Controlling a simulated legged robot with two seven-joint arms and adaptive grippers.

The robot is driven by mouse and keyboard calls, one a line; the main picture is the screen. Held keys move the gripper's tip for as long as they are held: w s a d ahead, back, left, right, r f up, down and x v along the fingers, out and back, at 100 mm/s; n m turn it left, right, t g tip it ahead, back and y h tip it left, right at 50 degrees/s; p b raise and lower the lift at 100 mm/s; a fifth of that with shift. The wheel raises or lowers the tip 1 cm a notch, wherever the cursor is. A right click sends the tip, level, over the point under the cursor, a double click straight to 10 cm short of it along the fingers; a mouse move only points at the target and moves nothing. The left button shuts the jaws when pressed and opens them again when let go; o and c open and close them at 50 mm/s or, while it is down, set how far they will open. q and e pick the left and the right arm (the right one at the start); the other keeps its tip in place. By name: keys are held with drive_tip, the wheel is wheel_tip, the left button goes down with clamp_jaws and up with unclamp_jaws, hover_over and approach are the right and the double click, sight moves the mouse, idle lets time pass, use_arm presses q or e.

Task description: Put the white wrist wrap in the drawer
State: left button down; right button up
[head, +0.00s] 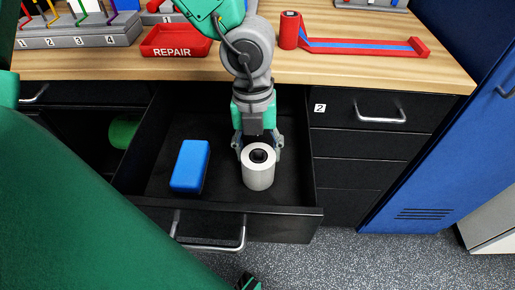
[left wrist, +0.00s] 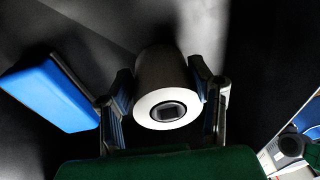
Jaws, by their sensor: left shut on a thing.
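The white wrist wrap (head: 259,173) is a white roll with a dark core. It is inside the open black drawer (head: 264,221), right of its middle. My left gripper (head: 258,146) reaches down into the drawer and is shut on the wrap. The left wrist view shows the wrap (left wrist: 165,90) between its two fingers (left wrist: 164,105). I cannot tell whether the wrap touches the drawer floor. A small dark part (head: 248,283) at the bottom edge of the head view may be my right gripper, but its fingers are not clear.
A blue block (head: 190,166) lies in the drawer left of the wrap; it also shows in the left wrist view (left wrist: 50,95). A blue locker (head: 435,150) stands at right.

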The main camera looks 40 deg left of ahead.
use_arm(q)
drive_tip(key=shift+d, duration=0.2)
drive_tip(key=c, duration=0.7)
unclamp_jaws()
drive_tip(key=shift+a, duration=0.5)
wheel_tip(320, 180, up, 12)
drive_tip(key=a+p, duration=0.1)
drive_tip(key=p, duration=0.3)
drive_tip(key=shift+w+p, duration=0.35)
drive_tip(key=shift+w, duration=0.1)
use_arm(e)
wheel_tip(320, 180, up, 5)
drive_tip(key=shift+f, duration=0.15)
drive_tip(key=shift+d, duration=0.15)
